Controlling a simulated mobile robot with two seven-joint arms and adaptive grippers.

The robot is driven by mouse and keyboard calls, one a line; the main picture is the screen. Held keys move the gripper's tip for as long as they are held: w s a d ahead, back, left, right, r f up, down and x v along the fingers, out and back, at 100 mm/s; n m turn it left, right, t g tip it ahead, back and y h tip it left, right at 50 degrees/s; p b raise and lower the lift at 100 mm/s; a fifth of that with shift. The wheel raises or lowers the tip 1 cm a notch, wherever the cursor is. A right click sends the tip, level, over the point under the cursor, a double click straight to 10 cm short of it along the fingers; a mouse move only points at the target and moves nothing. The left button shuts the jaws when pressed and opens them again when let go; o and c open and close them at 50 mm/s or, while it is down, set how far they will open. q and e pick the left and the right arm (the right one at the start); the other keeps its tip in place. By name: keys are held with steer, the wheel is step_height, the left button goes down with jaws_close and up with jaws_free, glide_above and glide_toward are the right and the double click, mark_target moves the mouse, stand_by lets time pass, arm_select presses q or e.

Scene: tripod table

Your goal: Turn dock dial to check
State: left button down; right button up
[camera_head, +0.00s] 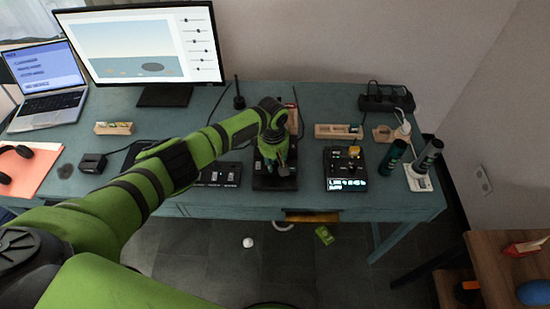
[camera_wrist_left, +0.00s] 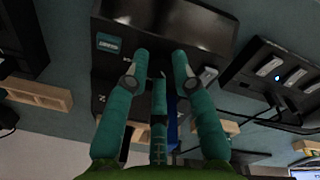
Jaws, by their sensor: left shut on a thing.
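The black dock (camera_head: 274,184) lies near the front edge of the blue-green table (camera_head: 400,209). It also shows in the left wrist view (camera_wrist_left: 205,25), with a small teal label at one edge. My left gripper (camera_head: 274,160) is over the dock, pointing down. In the left wrist view its teal fingers (camera_wrist_left: 160,72) close in around a small dark part on the dock, which I take to be the dial. The fingers hide most of it, so its setting cannot be read. My right gripper is not in view.
Right of the dock stands a black box with a lit display and yellow knob (camera_head: 347,168). A switch panel (camera_head: 220,174) is close on its left. Dark cylinders (camera_head: 394,156) stand at the right. A wooden tray (camera_head: 338,131) lies behind. Cables cross the table.

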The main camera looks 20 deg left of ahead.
arm_select(q)
steer(key=shift+s+m, duration=0.15)
steer(key=shift+m, duration=0.35)
steer(key=shift+m+p, duration=0.35)
steer(key=shift+m, duration=0.55)
steer(key=m, duration=0.3)
steer(key=shift+m, duration=0.3)
steer(key=m, duration=0.3)
steer(key=shift+f+m+g, duration=0.1)
steer(key=shift+m+g, duration=0.2)
steer(key=m+b, duration=0.1)
steer(key=m, duration=0.5)
steer(key=m+b, duration=0.1)
steer(key=m, duration=0.4)
steer(key=shift+w, duration=0.2)
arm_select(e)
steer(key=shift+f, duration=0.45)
arm_select(q)
steer(key=shift+m, duration=0.5)
